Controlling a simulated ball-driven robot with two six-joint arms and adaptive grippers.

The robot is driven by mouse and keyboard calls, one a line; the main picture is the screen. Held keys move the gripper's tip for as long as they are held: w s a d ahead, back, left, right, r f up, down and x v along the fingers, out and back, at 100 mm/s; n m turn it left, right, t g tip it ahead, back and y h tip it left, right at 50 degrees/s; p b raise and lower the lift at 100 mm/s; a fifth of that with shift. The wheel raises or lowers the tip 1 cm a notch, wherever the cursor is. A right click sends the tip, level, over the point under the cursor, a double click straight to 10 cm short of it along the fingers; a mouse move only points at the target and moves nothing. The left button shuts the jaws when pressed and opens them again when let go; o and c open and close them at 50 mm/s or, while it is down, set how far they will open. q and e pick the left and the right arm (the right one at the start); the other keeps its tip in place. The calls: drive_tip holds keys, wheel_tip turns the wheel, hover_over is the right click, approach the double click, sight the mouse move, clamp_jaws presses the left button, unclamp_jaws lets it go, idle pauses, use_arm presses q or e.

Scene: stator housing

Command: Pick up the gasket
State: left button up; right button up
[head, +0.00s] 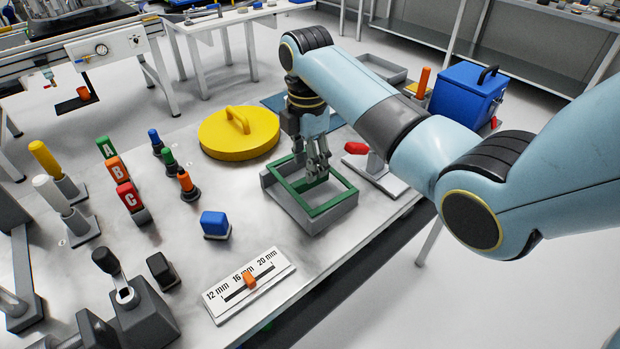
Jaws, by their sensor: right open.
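The gasket appears to be the green rectangular frame (318,210) lying on top of a grey open box-shaped housing (323,222) near the table's right edge. My right gripper (317,176) points down over the far part of the green frame, its fingers open. The fingers hide a bit of the frame's far side. I cannot tell whether the fingertips touch the frame. My left gripper is not in view.
A yellow round lid (238,138) with a handle lies left of the gripper. A red-handled lever on a white base (376,174) stands close right. Nearer are a blue block (215,224) and a slider scale (249,284). A blue toolbox (467,95) stands behind.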

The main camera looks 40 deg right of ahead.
drive_tip(key=f, duration=0.4)
drive_tip(key=shift+w+f, duration=0.25)
drive_tip(key=shift+f, duration=0.1)
drive_tip(key=shift+c, duration=0.2)
clamp_jaws()
